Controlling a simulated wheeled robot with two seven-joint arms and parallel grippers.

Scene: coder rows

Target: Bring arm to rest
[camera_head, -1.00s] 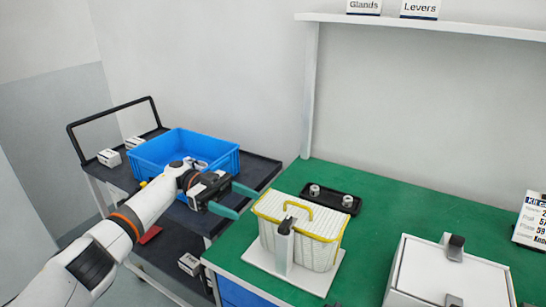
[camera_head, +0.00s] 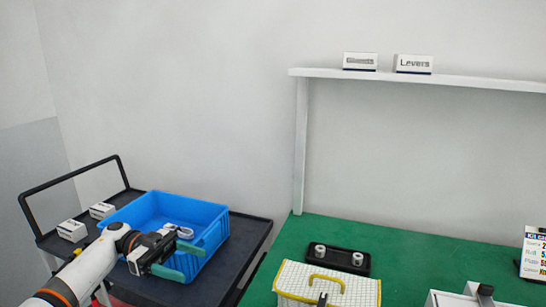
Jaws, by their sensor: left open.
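My left arm comes in from the lower left. Its gripper (camera_head: 181,262) has two green fingers that stand apart, with nothing between them. The gripper is in front of the blue crate (camera_head: 216,226) and overlaps its near side in the picture; I cannot tell whether they touch. A small whitish item (camera_head: 178,229) lies inside the crate, partly hidden. My right gripper is not in view.
The crate stands on a dark cart (camera_head: 254,236) with small white boxes (camera_head: 72,230). On the green bench (camera_head: 400,262) are a black tray (camera_head: 338,259) with two round parts and a white grid-patterned basket (camera_head: 362,292) with yellow trim. A shelf (camera_head: 470,82) is above.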

